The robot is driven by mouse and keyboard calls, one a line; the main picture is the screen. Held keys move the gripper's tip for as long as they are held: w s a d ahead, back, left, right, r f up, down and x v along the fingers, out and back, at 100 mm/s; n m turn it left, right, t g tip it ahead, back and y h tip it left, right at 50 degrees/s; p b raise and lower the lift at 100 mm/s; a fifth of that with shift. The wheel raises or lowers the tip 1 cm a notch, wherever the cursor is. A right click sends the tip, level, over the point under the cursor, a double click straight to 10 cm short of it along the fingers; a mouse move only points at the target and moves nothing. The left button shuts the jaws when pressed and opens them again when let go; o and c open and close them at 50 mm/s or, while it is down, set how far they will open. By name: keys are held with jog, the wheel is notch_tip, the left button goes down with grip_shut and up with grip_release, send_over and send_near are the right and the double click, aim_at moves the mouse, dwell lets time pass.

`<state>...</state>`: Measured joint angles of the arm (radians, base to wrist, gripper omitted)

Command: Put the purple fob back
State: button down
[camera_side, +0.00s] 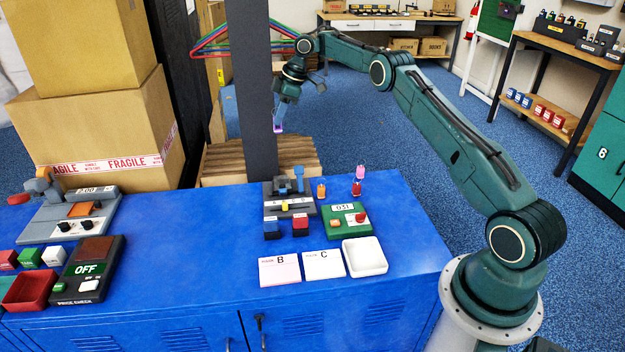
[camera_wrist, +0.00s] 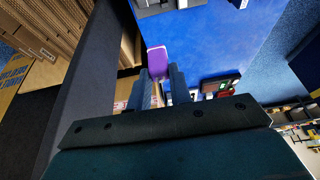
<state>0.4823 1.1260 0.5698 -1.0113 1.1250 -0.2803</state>
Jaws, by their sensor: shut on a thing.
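The purple fob (camera_wrist: 158,61) is held between the fingertips of my gripper (camera_wrist: 160,85) in the wrist view, its rounded end pointing away from the palm. In the side view my gripper (camera_side: 279,112) hangs beside the dark post, beyond the back edge of the blue cabinet top, with the purple fob (camera_side: 278,129) at its tips. It is well above the cabinet top. An orange fob (camera_side: 321,189), a red fob (camera_side: 356,188) and a pink fob (camera_side: 360,172) stand near the back of the cabinet top.
The dark post (camera_side: 257,80) rises close to my gripper. A grey fixture (camera_side: 277,212), a green box (camera_side: 333,230), cards B (camera_side: 280,276) and C (camera_side: 323,270) and a white tray (camera_side: 365,256) lie on the blue cabinet top (camera_side: 195,250). Cartons (camera_side: 100,135) stand at left.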

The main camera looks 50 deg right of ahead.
dwell(0.7)
jog(key=s+d+f, duration=0.1)
jog(key=s+d, duration=0.3)
jog(key=s, duration=0.4)
jog(key=s+d, duration=0.4)
jog(key=s, duration=0.4)
jog(key=shift+s+d+f, duration=0.15)
jog(key=shift+f, duration=0.2)
notch_tip(320, 180, down, 16)
jog(key=shift+r, duration=0.15)
jog(key=shift+f, duration=2.15)
jog(key=shift+f, duration=0.1)
